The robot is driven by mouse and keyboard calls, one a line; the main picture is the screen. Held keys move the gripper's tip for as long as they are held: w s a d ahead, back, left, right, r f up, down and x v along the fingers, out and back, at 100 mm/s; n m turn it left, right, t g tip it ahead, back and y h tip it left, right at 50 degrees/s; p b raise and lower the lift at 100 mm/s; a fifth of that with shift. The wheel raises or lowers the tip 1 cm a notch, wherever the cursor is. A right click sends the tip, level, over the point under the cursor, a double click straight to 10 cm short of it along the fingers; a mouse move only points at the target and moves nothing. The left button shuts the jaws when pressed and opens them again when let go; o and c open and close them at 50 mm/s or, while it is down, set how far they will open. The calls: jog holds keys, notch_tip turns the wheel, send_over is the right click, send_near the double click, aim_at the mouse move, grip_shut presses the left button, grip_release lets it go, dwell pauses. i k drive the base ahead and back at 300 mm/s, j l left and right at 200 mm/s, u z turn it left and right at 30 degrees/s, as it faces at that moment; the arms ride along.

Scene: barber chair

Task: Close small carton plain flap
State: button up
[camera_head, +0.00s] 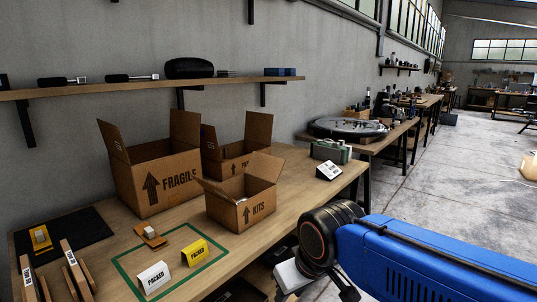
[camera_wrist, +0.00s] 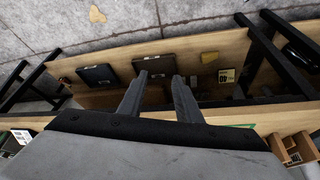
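The small open carton marked KITS (camera_head: 240,210) stands on the bench, front and right of two larger cartons. One flap stands up at its back (camera_head: 265,166) and another sticks out at its left (camera_head: 214,190). I cannot tell which flap is the plain one. My gripper (camera_wrist: 159,80) shows in the wrist view with its two grey fingers apart and nothing between them. In the head view my gripper is low, in front of the bench edge, right of and apart from the KITS carton; its fingertips are not clear there.
The FRAGILE carton (camera_head: 160,180) and another open carton (camera_head: 238,145) stand behind. PACKED (camera_head: 154,278) and yellow (camera_head: 196,252) signs stand by a green outline. A white label stand (camera_head: 329,170) is at right. A shelf (camera_head: 150,86) runs above the bench.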

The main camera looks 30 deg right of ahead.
aim_at(266, 167)
jog(key=i+l+u, duration=0.2)
jog(key=l+u, duration=0.15)
jog(key=l, duration=1.1)
jog(key=l+u, duration=0.3)
jog(key=l, duration=1.15)
